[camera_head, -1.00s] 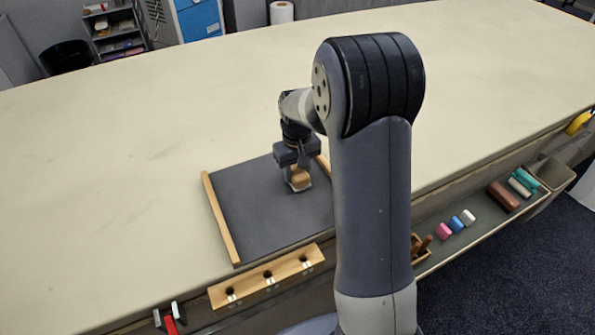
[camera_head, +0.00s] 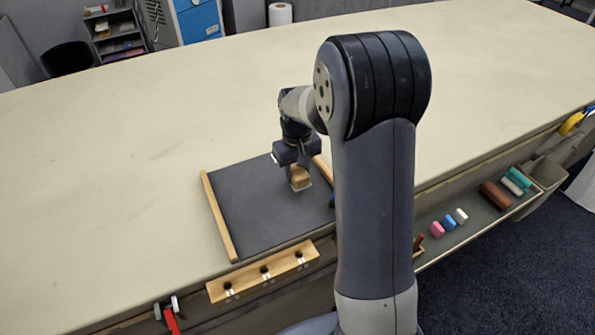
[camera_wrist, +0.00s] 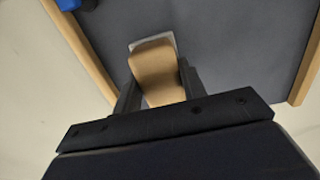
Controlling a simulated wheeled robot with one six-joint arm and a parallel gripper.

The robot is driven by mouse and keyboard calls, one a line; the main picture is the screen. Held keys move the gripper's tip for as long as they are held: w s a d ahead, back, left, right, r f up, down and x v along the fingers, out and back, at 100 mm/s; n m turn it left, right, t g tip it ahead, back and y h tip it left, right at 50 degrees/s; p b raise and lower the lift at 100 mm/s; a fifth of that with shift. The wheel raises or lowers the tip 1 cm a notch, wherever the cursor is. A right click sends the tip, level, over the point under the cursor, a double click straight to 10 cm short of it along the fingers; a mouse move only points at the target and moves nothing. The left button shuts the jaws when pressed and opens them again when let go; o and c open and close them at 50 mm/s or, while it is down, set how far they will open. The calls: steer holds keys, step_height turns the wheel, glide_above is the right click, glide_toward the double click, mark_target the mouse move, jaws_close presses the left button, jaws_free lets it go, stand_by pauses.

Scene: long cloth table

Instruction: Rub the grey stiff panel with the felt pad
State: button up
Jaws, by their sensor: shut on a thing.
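The grey stiff panel (camera_head: 254,205) lies flat on the table with wooden strips along its left and right sides. It also fills much of the wrist view (camera_wrist: 240,50). My gripper (camera_head: 299,168) is over the panel's right part, pointing down. It is shut on the tan block of the felt pad (camera_head: 300,178). In the wrist view the felt pad (camera_wrist: 155,68) sits between the two fingers, with a pale grey layer showing at its far edge. The pad is at the panel's surface; whether it presses on it I cannot tell. My arm hides the panel's right edge.
A wooden rack with holes (camera_head: 263,272) is fixed at the table's front edge. A side tray (camera_head: 470,228) holds pink, blue and white pieces, a brown block and teal rolls. A blue thing (camera_wrist: 68,4) shows by the panel's strip. The table beyond is clear.

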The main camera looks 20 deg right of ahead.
steer(key=shift+r+p, duration=1.55)
steer(key=shift+r, duration=1)
